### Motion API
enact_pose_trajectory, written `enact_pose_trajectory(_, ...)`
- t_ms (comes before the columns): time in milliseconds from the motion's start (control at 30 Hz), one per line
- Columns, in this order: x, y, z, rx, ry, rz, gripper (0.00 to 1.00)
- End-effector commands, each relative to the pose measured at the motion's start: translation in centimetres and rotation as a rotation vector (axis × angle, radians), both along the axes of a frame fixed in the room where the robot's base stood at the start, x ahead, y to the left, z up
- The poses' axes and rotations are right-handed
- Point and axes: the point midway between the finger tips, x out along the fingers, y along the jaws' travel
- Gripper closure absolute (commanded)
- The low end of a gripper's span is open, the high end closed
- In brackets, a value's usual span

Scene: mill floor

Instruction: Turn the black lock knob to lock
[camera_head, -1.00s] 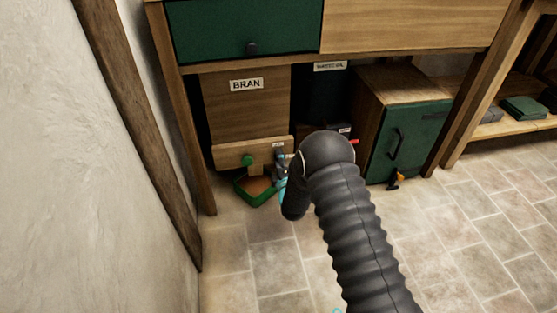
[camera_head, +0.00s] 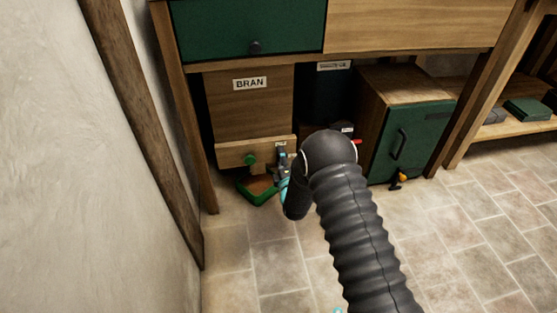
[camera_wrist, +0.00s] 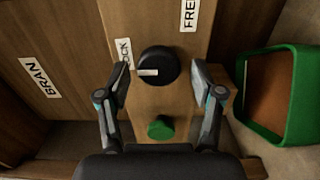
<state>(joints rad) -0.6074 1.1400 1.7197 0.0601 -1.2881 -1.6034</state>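In the wrist view the black lock knob (camera_wrist: 158,66) sits on a wooden panel (camera_wrist: 150,25). Its white pointer mark points left, toward the LOCK label (camera_wrist: 123,58), which the left finger partly covers. The FREE label (camera_wrist: 190,14) is above and to the right. My gripper (camera_wrist: 160,72) is open, with one finger on each side of the knob and visible gaps to it. In the head view my gripper (camera_head: 283,163) is at the right end of the panel, and the black knob cannot be made out there.
A green knob (camera_wrist: 161,127) is below the black one, between my fingers. A green-rimmed tray (camera_wrist: 245,100) lies close to the right finger. The BRAN bin (camera_head: 248,108) stands behind the panel. A green-doored cabinet (camera_head: 412,142) is to the right.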

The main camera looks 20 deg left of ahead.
Motion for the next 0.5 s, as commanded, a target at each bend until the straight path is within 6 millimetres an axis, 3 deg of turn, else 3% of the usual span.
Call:
enact_pose_trajectory(267, -0.8, -0.6, 0.0, 0.000, 0.002, -0.002, 0.33)
enact_pose_trajectory(500, -4.5, -2.8, 0.0, -0.002, 0.003, -0.002, 0.33)
